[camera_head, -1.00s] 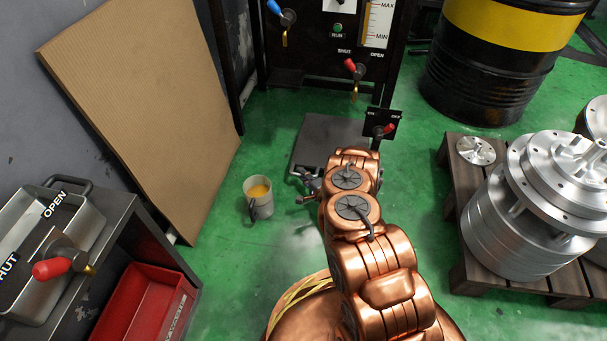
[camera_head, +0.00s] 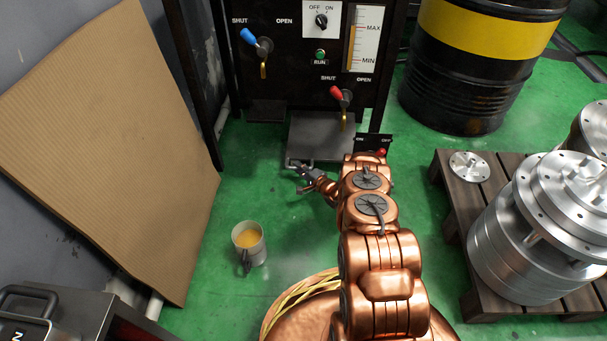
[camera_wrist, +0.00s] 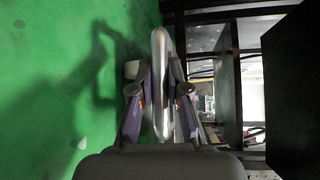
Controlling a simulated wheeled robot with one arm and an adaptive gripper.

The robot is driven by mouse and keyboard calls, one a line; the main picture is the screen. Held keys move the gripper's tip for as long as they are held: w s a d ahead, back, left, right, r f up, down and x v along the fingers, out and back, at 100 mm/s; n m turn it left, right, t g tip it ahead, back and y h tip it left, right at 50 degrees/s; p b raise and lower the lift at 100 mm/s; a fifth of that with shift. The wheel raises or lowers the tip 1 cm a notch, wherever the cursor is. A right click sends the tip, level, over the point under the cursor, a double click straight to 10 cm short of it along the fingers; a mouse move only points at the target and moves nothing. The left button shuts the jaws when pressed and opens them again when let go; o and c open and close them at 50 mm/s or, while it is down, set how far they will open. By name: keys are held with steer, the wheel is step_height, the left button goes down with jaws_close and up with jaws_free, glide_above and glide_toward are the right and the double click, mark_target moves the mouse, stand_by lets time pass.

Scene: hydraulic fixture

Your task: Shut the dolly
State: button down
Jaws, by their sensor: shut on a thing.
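The dolly (camera_head: 320,132) is a dark flat plate low on the floor, with its far end at the foot of the black hydraulic fixture (camera_head: 285,85). A bar handle is at its near end. My gripper (camera_head: 302,170) is at that handle. In the wrist view my gripper (camera_wrist: 161,90) is shut on the handle (camera_wrist: 160,48), a shiny rounded bar between the two fingers.
A bucket of yellow liquid (camera_head: 249,243) stands on the green floor left of my arm. Cardboard (camera_head: 110,150) leans at left. A black drum (camera_head: 480,60) and a pallet (camera_head: 450,225) with metal parts stand at right. A small panel with a red knob (camera_head: 382,152) is beside the dolly.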

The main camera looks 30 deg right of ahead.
steer(key=shift+w+a, duration=0.1)
steer(key=shift+a, duration=0.3)
steer(key=c, duration=1.4)
jaws_free()
steer(key=shift+c, duration=0.2)
steer(key=o, duration=0.3)
steer(key=shift+d, duration=0.25)
steer(key=v, duration=1.1)
steer(key=shift+s+d+r, duration=0.1)
steer(key=shift+s+d, duration=0.05)
steer(key=shift+s, duration=0.4)
